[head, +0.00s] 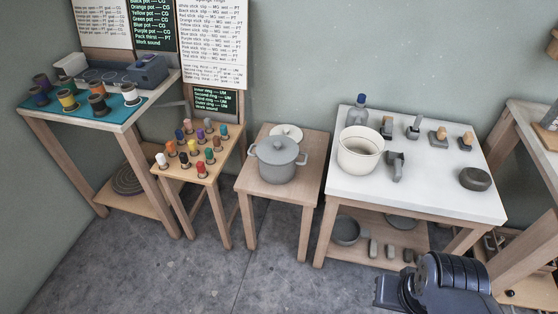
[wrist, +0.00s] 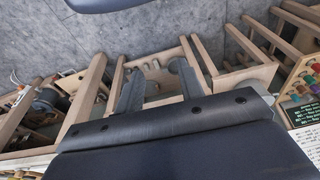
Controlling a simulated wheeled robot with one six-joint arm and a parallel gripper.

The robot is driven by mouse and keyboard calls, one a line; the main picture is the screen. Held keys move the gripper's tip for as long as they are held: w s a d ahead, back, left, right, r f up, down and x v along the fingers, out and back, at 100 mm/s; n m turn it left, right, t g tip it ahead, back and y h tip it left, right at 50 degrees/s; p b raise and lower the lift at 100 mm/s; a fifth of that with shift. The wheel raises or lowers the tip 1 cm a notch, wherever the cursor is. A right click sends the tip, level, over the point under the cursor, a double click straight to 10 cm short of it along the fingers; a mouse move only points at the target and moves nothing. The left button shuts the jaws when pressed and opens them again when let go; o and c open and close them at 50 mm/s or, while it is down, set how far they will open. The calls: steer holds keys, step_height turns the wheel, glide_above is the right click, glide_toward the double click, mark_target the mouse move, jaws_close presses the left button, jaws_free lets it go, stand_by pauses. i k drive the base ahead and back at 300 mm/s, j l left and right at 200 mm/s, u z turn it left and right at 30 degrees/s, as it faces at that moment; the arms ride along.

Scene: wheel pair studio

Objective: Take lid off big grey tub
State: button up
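The big grey tub (head: 276,170) stands on a small wooden table in the head view, with side handles. Its grey lid (head: 278,148) with a knob sits on top. My gripper shows in the wrist view (wrist: 158,78), its two grey fingers apart with nothing held between them. In the head view a dark part of my arm is at the bottom right, well away from the tub; the fingers cannot be made out there.
A pale round piece (head: 287,132) lies behind the tub. The white-topped table (head: 440,200) at right holds a cream bucket (head: 361,155), a blue bottle (head: 357,110) and a dark round block (head: 475,179). A peg stand (head: 190,172) is left of the tub. Grey floor in front is clear.

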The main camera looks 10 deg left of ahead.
mark_target(277, 150)
steer(key=i+j, duration=0.2)
steer(key=j, duration=0.2)
steer(key=i+j, duration=0.2)
steer(key=j, duration=0.15)
steer(key=i+j, duration=0.25)
steer(key=j, duration=0.15)
steer(key=i+j, duration=0.2)
steer(key=j, duration=0.15)
steer(key=i+j, duration=0.2)
steer(key=j, duration=0.2)
